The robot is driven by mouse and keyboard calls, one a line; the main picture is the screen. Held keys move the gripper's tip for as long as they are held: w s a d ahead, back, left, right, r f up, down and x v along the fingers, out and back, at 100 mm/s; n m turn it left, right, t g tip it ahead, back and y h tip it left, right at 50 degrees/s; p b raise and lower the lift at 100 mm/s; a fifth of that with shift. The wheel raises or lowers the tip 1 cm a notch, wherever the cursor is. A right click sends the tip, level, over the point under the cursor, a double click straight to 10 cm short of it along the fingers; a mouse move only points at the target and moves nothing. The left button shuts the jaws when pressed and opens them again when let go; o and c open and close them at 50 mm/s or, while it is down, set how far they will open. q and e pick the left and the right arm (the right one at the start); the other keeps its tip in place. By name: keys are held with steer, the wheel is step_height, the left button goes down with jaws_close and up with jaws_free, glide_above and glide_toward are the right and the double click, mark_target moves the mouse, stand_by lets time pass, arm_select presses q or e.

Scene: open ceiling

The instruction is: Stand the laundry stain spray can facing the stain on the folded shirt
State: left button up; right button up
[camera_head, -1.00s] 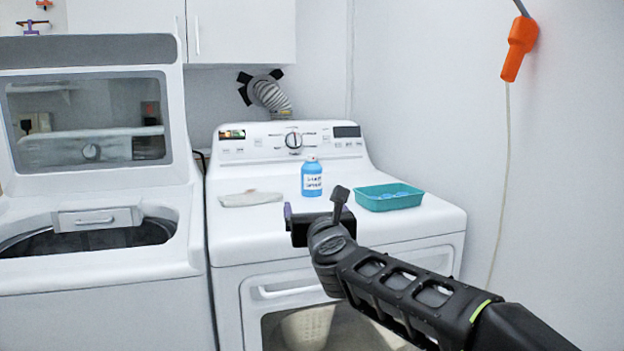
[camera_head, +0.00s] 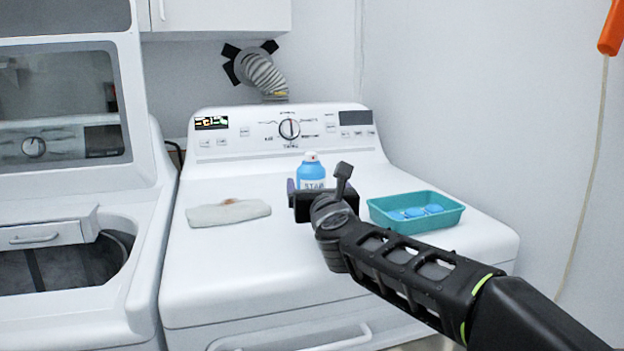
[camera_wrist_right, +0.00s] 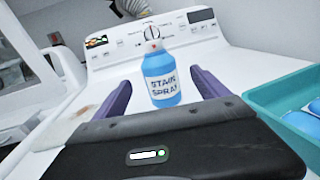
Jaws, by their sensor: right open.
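The blue stain spray can (camera_head: 311,173) stands upright on the white dryer top, its lower part hidden behind my right gripper (camera_head: 318,188) in the head view. In the right wrist view the can (camera_wrist_right: 160,80) shows its "STAIN SPRAY" label toward the camera. My right gripper (camera_wrist_right: 166,92) is open, its purple fingers on either side of the can in the picture; I cannot tell whether the can is fully between them. The folded shirt (camera_head: 228,213) lies left of the can, with a brownish stain (camera_head: 229,201) near its back edge. My left gripper is not in view.
A teal basket (camera_head: 455,215) with blue items stands to the right on the dryer top (camera_head: 250,265). The dryer's control panel (camera_head: 350,140) rises behind. An open washer (camera_head: 80,215) is at the left. The dryer top in front of the shirt is clear.

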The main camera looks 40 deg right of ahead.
mark_target(311, 175)
steer(key=shift+s+a+r, duration=0.1)
steer(key=shift+x, duration=1.3)
steer(key=x, duration=0.5)
steer(key=shift+p, duration=0.3)
steer(key=shift+c, duration=0.5)
jaws_close()
